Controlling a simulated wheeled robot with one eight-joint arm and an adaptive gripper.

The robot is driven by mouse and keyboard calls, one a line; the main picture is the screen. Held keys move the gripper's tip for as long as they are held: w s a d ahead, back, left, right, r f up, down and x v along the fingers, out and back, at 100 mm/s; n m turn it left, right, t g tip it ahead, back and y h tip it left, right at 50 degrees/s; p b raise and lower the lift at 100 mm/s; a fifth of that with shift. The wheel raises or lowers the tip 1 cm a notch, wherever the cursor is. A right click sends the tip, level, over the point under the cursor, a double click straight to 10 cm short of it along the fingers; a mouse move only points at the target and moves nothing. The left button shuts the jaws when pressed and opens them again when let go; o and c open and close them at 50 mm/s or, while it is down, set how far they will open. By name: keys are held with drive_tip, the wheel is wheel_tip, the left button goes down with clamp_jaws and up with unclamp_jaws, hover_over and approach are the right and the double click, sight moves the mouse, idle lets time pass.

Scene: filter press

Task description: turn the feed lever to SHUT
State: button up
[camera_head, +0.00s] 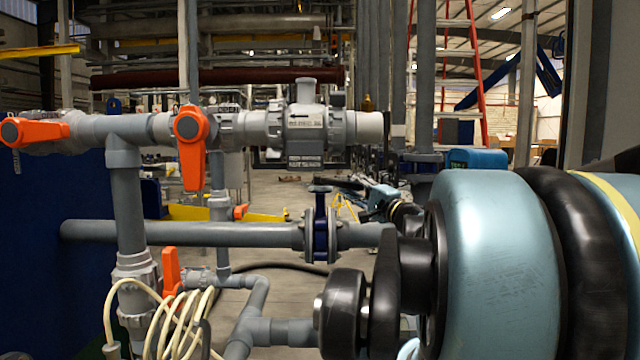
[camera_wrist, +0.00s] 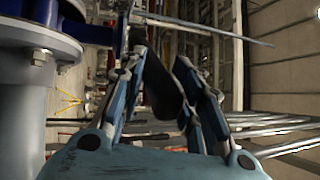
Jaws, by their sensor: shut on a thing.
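A dark lever, which looks like the feed lever (camera_wrist: 162,88), lies between the two blue-grey fingers of my gripper (camera_wrist: 160,62) in the wrist view. My gripper is shut on it. In the head view my gripper (camera_head: 372,203) is small and partly hidden behind my own arm. It is just right of a blue valve (camera_head: 320,228) set between flanges in a grey horizontal pipe, with a dark lever at its top. The blue valve body (camera_wrist: 75,22) also shows at the upper left of the wrist view. No SHUT marking is readable.
Grey pipes with orange handles (camera_head: 191,148) stand at the left, one handle hanging down. A coiled pale hose (camera_head: 180,325) lies below them. A grey flanged pipe (camera_wrist: 22,100) stands close on the left of the wrist view.

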drive_tip(key=shift+s+a+f, duration=0.1)
drive_tip(key=shift+s+a, duration=0.45)
drive_tip(key=shift+a, duration=0.35)
drive_tip(key=shift+s+a, duration=0.3)
drive_tip(key=shift+a, duration=0.5)
drive_tip(key=shift+s+a, duration=0.3)
drive_tip(key=shift+a, duration=0.5)
drive_tip(key=shift+s+a, duration=0.15)
drive_tip(key=shift+a, duration=0.55)
drive_tip(key=shift+s+a, duration=0.1)
drive_tip(key=shift+a, duration=1.85)
drive_tip(key=shift+c, duration=0.5)
drive_tip(key=o, duration=0.9)
drive_tip(key=shift+w, duration=0.1)
drive_tip(key=shift+o, duration=0.2)
